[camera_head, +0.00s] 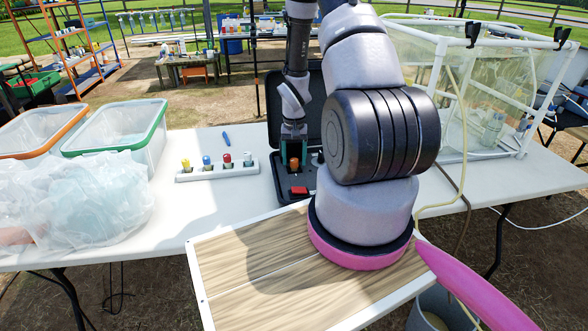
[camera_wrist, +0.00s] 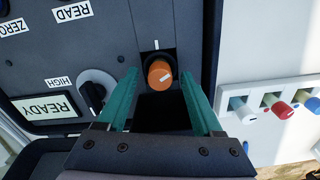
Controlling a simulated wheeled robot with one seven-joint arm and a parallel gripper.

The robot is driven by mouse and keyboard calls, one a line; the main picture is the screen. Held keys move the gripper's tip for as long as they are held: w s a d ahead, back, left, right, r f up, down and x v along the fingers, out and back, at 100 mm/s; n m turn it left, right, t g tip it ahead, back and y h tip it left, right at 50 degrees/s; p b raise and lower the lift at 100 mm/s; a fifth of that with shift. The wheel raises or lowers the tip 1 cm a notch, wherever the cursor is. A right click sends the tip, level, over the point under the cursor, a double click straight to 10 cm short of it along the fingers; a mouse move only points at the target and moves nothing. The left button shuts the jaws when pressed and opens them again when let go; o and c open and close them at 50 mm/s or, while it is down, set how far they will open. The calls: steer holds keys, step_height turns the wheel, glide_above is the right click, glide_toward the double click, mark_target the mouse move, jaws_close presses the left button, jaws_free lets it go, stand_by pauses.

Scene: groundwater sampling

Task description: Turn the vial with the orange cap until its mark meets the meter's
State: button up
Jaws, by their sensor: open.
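The vial with the orange cap (camera_wrist: 160,74) sits in the well of the dark meter (camera_wrist: 60,55); only its cap shows. A short white mark on the cap lies to the right of its middle and slants. The meter's white mark (camera_wrist: 156,44) is just above the well, and the two marks do not line up. My gripper (camera_wrist: 159,80) is open, with a green finger on each side of the cap and gaps between. In the head view my gripper (camera_head: 294,142) points down over the orange cap (camera_head: 294,163).
A white rack (camera_head: 217,172) with several capped vials stands left of the meter's open black case (camera_head: 262,117). The meter's display (camera_wrist: 48,106) reads READY. A clear bag (camera_head: 80,200) lies at left. A clear-walled enclosure (camera_head: 480,90) stands at right.

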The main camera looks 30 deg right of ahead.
mark_target(294, 160)
steer(key=c, duration=1)
steer(key=shift+o, duration=0.2)
steer(key=n, duration=1.1)
steer(key=o, duration=1)
steer(key=shift+c, duration=0.2)
step_height(294, 160, up, 11)
